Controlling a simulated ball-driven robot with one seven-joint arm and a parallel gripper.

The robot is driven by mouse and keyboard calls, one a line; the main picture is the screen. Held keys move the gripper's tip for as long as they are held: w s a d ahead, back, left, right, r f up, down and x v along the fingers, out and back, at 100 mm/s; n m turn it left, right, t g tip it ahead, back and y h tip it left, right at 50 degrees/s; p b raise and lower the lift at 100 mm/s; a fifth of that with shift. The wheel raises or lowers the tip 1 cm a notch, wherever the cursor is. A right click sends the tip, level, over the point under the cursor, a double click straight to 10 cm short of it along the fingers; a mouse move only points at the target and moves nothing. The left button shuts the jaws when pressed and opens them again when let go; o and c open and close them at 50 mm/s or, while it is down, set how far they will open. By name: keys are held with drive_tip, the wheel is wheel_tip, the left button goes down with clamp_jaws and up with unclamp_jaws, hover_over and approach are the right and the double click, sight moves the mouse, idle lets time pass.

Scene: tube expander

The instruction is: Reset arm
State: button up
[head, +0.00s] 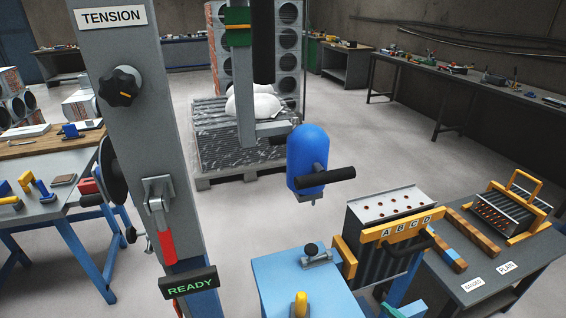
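My gripper is not in view, and I cannot make out any part of my arm for certain. A blue rounded tool (307,152) with a black side handle (325,178) hangs upright near the middle, its thin tip pointing down. A grey finned block (386,229) stands to the lower right of it, with rows of reddish holes on top and a yellow bar (403,226) marked A B C D. A grey post (143,110) rises at the left with a TENSION label (112,17), a black knob (119,86), a red lever (165,232) and a READY sign (189,282).
A blue-topped stand (290,272) is at the bottom centre. A dark table (520,262) at the right holds a second finned block (505,207) in a yellow frame. A workbench (45,150) with tools stands left. Open floor (400,150) lies behind.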

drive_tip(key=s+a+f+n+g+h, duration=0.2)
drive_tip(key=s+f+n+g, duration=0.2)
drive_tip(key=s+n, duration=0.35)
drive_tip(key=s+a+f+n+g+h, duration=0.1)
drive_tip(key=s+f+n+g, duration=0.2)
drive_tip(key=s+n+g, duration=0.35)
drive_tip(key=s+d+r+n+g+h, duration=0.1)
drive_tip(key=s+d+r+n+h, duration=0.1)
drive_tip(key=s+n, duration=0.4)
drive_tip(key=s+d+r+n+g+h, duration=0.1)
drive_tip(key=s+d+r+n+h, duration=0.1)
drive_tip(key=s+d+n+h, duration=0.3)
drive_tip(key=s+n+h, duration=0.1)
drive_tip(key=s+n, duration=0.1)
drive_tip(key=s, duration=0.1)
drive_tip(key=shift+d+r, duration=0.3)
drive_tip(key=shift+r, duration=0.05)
